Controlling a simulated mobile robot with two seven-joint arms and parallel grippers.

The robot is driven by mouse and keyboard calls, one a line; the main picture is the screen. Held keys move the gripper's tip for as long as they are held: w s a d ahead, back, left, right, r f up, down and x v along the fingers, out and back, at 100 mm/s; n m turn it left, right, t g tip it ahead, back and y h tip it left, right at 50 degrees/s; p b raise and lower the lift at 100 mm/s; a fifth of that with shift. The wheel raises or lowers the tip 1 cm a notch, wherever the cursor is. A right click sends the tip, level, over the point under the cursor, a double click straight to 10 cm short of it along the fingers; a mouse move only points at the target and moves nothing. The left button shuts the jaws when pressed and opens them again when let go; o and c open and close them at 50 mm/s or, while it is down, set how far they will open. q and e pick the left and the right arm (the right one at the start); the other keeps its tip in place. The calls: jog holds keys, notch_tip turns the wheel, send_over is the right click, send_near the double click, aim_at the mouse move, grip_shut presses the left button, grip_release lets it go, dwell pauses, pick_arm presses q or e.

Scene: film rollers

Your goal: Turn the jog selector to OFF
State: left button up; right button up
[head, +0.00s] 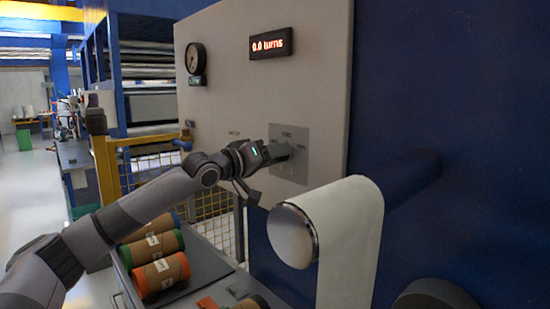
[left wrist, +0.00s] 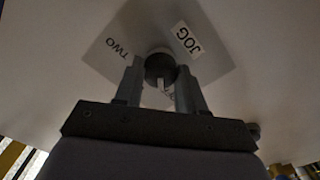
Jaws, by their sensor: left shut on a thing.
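The jog selector is a round dark knob (left wrist: 159,66) on a square grey plate (head: 288,168) fixed to the pale panel. A white mark on the knob points down in that view, towards my gripper. My left gripper (head: 281,153) has its two fingers on either side of the knob and is shut on it. In the head view the gripper hides the knob. My right gripper is not in view.
A white-wrapped roller (head: 345,225) juts out below right of the plate. Brown rolls with coloured ends (head: 160,272) lie in a grey tray below. A yellow mesh fence (head: 158,164) stands behind.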

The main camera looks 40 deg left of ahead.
pick_arm(q)
jog(key=shift+n, duration=0.9)
jog(key=o, duration=1.1)
jog(key=shift+c, duration=0.2)
jog(key=s+b, duration=0.7)
jog(key=b, duration=0.3)
jog(key=shift+a, duration=0.3)
